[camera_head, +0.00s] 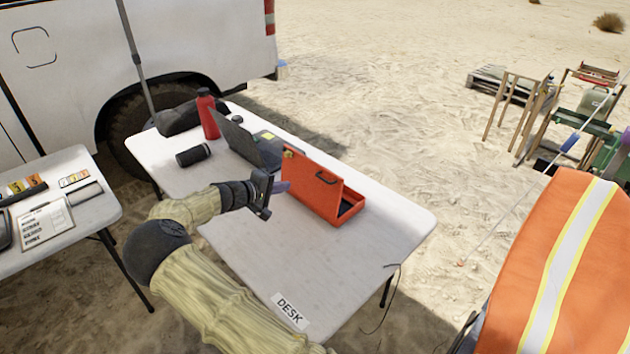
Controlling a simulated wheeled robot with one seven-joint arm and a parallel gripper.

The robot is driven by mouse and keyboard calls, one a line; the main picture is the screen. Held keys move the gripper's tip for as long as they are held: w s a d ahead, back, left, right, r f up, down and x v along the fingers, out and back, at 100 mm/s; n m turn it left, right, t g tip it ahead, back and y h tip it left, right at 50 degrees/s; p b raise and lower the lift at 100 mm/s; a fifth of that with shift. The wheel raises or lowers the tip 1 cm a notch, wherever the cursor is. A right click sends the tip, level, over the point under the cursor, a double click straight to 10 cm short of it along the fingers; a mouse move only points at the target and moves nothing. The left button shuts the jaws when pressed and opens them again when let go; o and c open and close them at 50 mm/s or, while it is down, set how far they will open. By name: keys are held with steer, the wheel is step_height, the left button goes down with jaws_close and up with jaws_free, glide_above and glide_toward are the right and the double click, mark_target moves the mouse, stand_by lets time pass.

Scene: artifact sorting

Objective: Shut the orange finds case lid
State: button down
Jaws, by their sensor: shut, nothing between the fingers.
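The orange finds case (353,203) stands on the white table marked DESK. Its lid (310,185) is raised, with a black handle on the side that faces me. A strip of dark interior shows at the right, past the lid. My gripper (280,187) is shut and empty, just left of the lid at about mid-height. I cannot tell whether the fingertips touch the lid. The lid hides most of the inside of the case.
A dark laptop (250,143) stands close behind the case. A red bottle (208,114) and a black cylinder (193,155) are further left on the table (385,225). The table is clear in front and to the right. An orange vest (560,265) is at the lower right.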

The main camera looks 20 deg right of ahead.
mark_target(322, 179)
steer(key=shift+d, duration=0.1)
steer(key=p+x, duration=0.4)
steer(key=x, duration=0.9)
steer(key=shift+d, duration=0.15)
steer(key=shift+w+d+f, duration=0.15)
steer(key=shift+d, duration=0.1)
steer(key=shift+d, duration=0.15)
